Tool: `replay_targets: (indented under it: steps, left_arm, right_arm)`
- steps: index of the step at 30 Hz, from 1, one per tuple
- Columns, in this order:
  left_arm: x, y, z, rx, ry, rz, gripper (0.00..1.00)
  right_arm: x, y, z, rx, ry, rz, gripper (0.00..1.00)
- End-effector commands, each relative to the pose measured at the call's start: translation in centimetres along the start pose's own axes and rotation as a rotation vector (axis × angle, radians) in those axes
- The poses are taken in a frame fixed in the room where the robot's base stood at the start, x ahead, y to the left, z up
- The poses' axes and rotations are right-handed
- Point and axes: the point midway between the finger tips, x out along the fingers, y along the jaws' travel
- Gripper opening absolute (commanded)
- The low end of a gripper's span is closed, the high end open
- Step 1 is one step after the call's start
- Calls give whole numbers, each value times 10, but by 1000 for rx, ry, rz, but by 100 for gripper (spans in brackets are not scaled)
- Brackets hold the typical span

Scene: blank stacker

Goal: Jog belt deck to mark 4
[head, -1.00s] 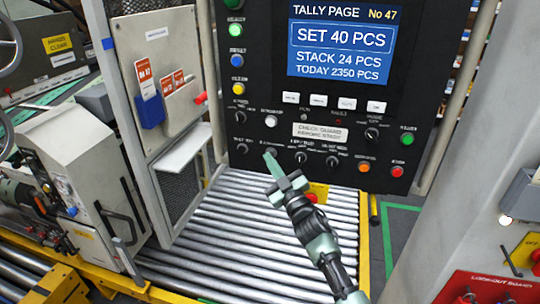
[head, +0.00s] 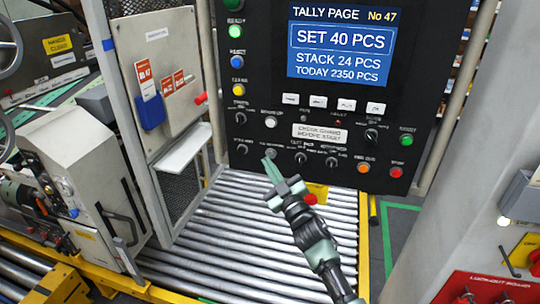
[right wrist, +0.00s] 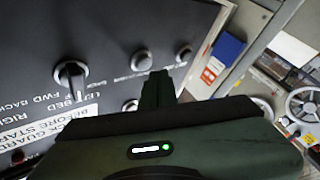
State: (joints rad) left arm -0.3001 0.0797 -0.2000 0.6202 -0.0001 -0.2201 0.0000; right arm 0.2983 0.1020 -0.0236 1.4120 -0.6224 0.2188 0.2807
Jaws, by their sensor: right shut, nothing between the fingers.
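The black control panel (head: 330,125) fills the upper middle of the head view, with a lit tally screen (head: 345,42) and rows of knobs. My right gripper (head: 268,164) is shut and empty, its fingertips at the panel's lower row, overlapping the area of a small knob (head: 271,153). Touch cannot be told. In the right wrist view the shut fingers (right wrist: 157,88) point at the panel. A lever knob (right wrist: 70,73) stands left of them, beside lettering with "BED", "FWD" and "BACK". The roller bed (head: 215,235) lies below the panel. No mark 4 is readable. My left gripper is not seen.
A mesh guard post with a blue holder (head: 151,112) and a grey ledge (head: 182,150) stands left of the panel. A grey cabinet (head: 455,190) with a red lockout board (head: 495,290) is at the right. A yellow rail (head: 364,235) edges the rollers.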

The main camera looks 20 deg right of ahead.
Motion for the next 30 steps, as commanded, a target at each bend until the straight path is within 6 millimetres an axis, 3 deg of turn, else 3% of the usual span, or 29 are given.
replay_targets:
  steps: [5, 21, 30]
  left_arm:
    - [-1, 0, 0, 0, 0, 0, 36]
    - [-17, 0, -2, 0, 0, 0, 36]
    - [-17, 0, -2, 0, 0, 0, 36]
  right_arm:
    - [-1, -1, -2, 1, 0, -1, 0]
    - [-34, -24, -25, 1, 1, 0, 0]
    - [-35, -26, -26, 0, 1, 0, 0]
